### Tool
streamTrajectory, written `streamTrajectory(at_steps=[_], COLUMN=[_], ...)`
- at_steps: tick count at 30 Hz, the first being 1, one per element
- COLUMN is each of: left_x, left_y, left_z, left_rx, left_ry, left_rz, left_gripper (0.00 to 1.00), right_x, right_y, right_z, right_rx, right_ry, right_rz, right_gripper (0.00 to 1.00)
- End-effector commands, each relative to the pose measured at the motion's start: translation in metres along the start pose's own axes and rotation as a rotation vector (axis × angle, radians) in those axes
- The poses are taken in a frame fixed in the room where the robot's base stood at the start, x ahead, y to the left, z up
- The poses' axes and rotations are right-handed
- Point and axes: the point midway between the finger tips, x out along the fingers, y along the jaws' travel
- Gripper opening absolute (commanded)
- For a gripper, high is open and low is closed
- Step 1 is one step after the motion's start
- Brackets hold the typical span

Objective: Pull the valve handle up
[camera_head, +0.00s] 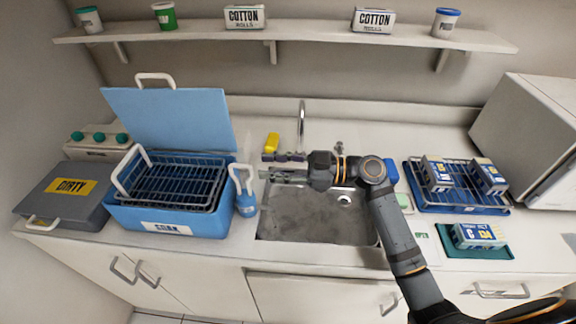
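A thin metal faucet (301,118) stands behind the sink (310,215). A small metal fitting (339,147) beside it, just above my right wrist, looks like the valve handle, but it is too small to tell its position. My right gripper (266,165) reaches in over the back of the sink and points left. Its two fingers look parted with nothing between them. The fingers and wrist hide the faucet's lower part. My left gripper is not in view.
A blue tub (180,222) with a wire basket and raised lid stands left. A blue bottle with a white loop handle (243,178) stands near the fingertips, a yellow item (271,142) behind them. A blue rack (458,203) and grey cabinet (530,140) are right.

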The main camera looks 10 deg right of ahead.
Motion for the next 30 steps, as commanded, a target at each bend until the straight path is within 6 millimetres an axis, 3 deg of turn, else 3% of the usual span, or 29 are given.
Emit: streamTrajectory(at_steps=[3,9,30], left_x=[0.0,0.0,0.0], left_y=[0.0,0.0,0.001], left_z=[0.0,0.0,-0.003], left_rx=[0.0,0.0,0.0], left_ry=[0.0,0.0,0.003], left_rz=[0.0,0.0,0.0], left_gripper=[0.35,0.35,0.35], right_x=[-0.023,-0.044,-0.048], right_y=[0.0,0.0,0.0], right_z=[0.001,0.0,-0.001], right_rx=[0.0,0.0,0.001], right_ry=[-0.008,-0.002,0.001], right_rz=[-0.001,0.0,0.001], right_gripper=[0.33,0.33,0.33])
